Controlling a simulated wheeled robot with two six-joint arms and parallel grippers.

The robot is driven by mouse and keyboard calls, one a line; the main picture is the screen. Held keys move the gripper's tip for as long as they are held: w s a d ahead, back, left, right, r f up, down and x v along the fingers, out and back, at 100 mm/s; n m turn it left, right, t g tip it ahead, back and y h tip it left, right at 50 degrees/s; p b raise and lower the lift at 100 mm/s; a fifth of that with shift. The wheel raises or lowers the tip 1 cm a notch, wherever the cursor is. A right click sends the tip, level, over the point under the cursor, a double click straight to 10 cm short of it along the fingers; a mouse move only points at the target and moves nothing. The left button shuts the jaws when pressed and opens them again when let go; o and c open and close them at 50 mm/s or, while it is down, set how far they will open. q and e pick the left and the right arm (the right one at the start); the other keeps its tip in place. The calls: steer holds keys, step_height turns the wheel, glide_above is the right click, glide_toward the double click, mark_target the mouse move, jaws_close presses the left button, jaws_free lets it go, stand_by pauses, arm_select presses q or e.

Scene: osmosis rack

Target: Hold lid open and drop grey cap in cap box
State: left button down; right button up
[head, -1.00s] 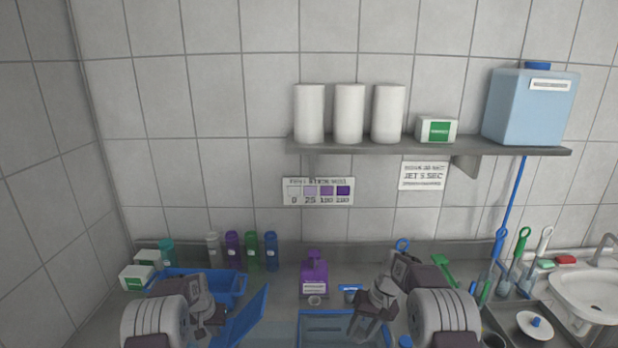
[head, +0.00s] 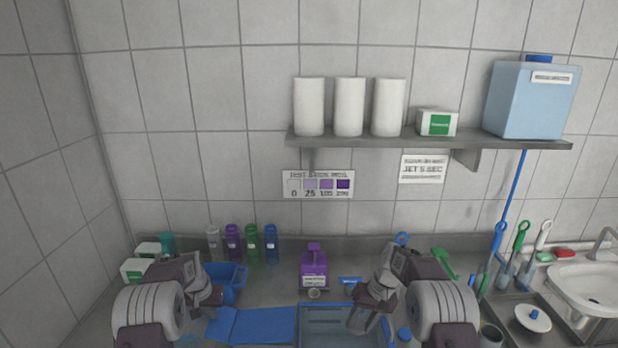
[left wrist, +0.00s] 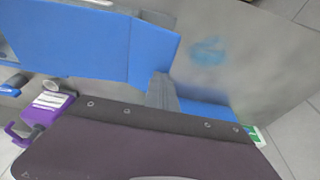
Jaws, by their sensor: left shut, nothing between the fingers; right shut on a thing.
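The blue open-topped box (head: 340,311) stands at the front centre, its inside showing pale blue. Its blue lid (head: 265,325) lies swung out to the left, almost flat, with a bent end part at its left. The lid also fills the upper left of the left wrist view (left wrist: 70,40). My left gripper (head: 207,303) is shut and empty by the lid's left end; its fingers (left wrist: 162,92) are right at the lid's edge. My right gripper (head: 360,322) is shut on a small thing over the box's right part. The grey cap itself is too small and hidden to make out.
A blue bin (head: 232,280) stands behind my left gripper. A purple bottle (head: 314,268) with a small round cup (head: 314,293) stands behind the box. Several coloured bottles (head: 252,243) line the wall. Brushes and a sink (head: 590,290) are at the right.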

arm_select(q)
steer(key=shift+a+r, duration=0.15)
steer(key=shift+r, duration=1.25)
steer(key=shift+a+r, duration=0.15)
steer(key=shift+r, duration=1.25)
